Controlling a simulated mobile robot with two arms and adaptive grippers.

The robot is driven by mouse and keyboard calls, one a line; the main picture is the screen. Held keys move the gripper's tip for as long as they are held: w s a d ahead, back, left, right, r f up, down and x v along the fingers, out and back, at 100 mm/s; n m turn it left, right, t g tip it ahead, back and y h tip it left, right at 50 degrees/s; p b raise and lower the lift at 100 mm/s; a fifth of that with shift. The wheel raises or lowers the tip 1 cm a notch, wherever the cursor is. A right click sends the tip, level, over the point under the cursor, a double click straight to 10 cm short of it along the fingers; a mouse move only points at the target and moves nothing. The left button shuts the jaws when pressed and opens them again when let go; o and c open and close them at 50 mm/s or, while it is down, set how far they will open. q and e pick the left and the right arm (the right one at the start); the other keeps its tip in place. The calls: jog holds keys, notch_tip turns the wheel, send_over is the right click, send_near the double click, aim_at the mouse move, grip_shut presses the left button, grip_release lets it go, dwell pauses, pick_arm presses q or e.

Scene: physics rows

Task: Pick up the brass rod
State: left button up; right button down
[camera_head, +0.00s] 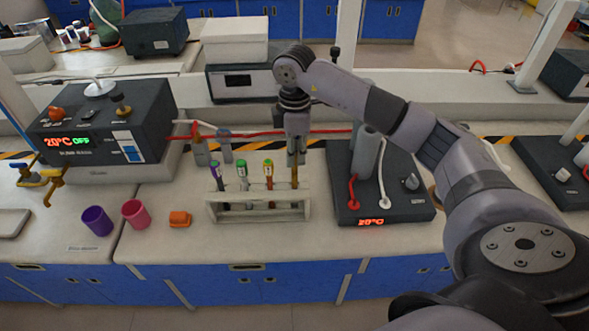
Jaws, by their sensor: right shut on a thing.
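A pale rack (258,216) stands on the bench and holds several upright tubes. The brass rod (295,177) is a thin upright brownish-gold piece at the rack's right end. My right gripper (296,161) points down over that end and is shut on the top of the brass rod. The rod's lower part is still within the rack's right end, as far as I can tell. My left gripper is out of view.
A dark hotplate unit (400,205) is close right. An orange block (180,219), a pink cup (135,213) and a purple cup (97,221) are left.

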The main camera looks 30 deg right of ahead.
notch_tip(320, 180, up, 6)
jog(key=shift+r+b, duration=0.15)
jog(key=shift+b, duration=0.45)
notch_tip(320, 180, up, 6)
jog(key=shift+f+p, duration=0.2)
jog(key=shift+p, duration=0.35)
jog(key=c, duration=2.1)
grip_release()
grip_shut()
jog(key=shift+r, duration=0.1)
